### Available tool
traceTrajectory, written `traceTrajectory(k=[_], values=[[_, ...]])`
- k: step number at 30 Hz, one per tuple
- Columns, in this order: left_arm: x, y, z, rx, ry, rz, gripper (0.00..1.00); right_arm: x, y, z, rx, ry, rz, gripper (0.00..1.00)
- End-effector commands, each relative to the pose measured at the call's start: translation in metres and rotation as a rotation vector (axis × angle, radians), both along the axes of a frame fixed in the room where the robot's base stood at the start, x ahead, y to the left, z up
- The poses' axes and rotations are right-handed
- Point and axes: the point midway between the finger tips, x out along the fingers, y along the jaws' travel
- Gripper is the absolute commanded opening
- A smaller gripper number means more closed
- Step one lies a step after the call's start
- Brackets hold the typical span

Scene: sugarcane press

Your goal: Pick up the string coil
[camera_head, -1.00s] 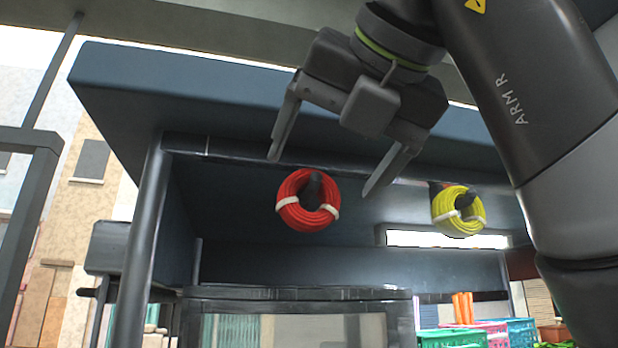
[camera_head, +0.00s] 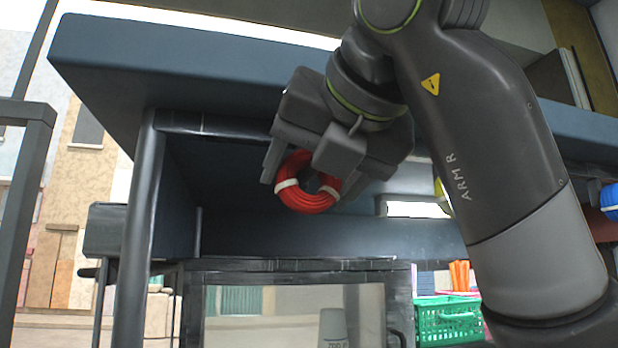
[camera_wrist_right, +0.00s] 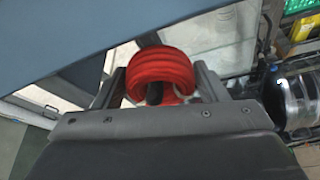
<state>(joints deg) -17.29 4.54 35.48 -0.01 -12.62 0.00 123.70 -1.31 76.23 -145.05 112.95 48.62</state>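The red string coil (camera_head: 306,200) with white ties hangs under the front edge of the dark blue canopy; it also shows in the right wrist view (camera_wrist_right: 160,68), with a dark peg through its middle. My right gripper (camera_head: 301,188) is at the coil, with one finger on each side of it. In the right wrist view the fingers (camera_wrist_right: 160,82) stand apart, with a small gap on the right side, so the gripper looks open around the coil. The gripper body hides part of the coil's top in the head view. My left gripper is not in view.
The canopy edge (camera_head: 180,60) runs just behind and above my right gripper. A yellow coil (camera_head: 441,190) is mostly hidden behind my right arm, and a blue coil (camera_head: 610,198) hangs at the far right. A glass-fronted cabinet (camera_head: 270,265) and green crate (camera_head: 447,318) are below.

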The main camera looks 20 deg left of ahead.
Motion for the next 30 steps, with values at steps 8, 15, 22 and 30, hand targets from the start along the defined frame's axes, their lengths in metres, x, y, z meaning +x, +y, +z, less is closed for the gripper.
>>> traceTrajectory(k=[8,15,22,30], values=[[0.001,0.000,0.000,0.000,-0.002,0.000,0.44,0.000,0.000,0.000,0.000,0.000,0.000,0.39],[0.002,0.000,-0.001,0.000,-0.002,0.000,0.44,0.000,0.000,0.001,0.000,0.000,-0.001,0.38],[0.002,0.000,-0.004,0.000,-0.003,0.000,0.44,0.000,-0.001,0.010,0.000,-0.001,-0.002,0.38],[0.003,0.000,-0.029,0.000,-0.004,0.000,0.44,-0.027,-0.024,0.011,0.001,-0.002,-0.003,0.38]])
